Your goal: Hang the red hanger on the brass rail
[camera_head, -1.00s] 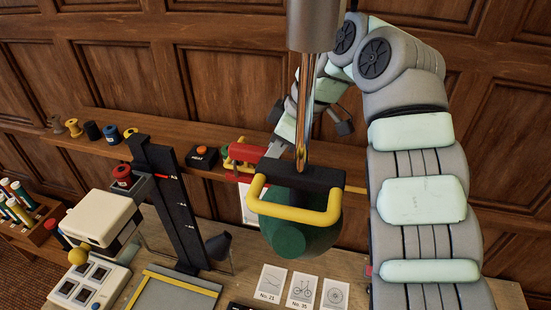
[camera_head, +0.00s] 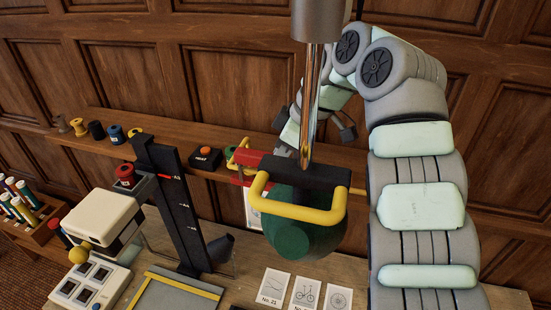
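A red piece (camera_head: 250,159), likely the red hanger, shows left of the black block; its right part is hidden behind that block. A second red edge (camera_head: 239,183) shows just below it, above a white sheet (camera_head: 254,208). My arm reaches over from the right and down behind the chrome rod. The end of my gripper (camera_head: 281,150) is mostly hidden by the black block, so I cannot see its fingers or whether it touches the red piece.
A chrome rod (camera_head: 315,100) carries a black block (camera_head: 300,172), a yellow handle (camera_head: 300,211) and a green dome (camera_head: 292,238), blocking the middle. A wooden shelf (camera_head: 165,152) holds spools and a button box (camera_head: 205,158). A black upright (camera_head: 172,205) stands left. Cards (camera_head: 306,292) lie on the desk.

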